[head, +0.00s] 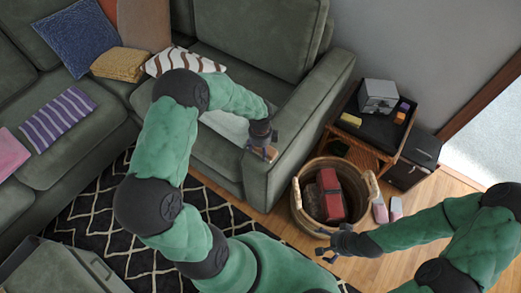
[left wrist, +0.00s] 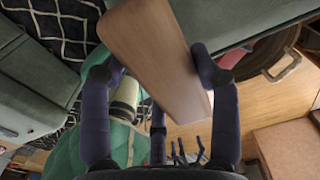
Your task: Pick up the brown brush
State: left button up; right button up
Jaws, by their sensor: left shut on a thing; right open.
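The brown brush shows as a flat wooden block (left wrist: 152,45) between the dark fingers of my left gripper (left wrist: 160,68) in the left wrist view. Its underside and any bristles are hidden. In the head view my left gripper (head: 262,138) is by the inner side of the sofa's right armrest, with a small brown part of the brush (head: 263,153) showing below it. The left gripper is shut on the brush. My right gripper (head: 332,247) is open and empty, in front of the woven basket.
The green sofa (head: 310,105) carries several cushions. A round woven basket (head: 302,212) holds a red thing (head: 331,193). Behind it, a low table (head: 375,130) bears a grey box (head: 378,95) and small items. Pink slippers (head: 388,209) lie beside the basket.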

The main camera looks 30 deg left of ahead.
pick_arm(q)
jog(key=s+d+r+p, duration=0.5)
jog(key=s+d+r, duration=0.2)
jog(key=s+r, duration=0.3)
jog(key=shift+s+d, duration=0.15)
jog(key=shift+s, duration=0.85)
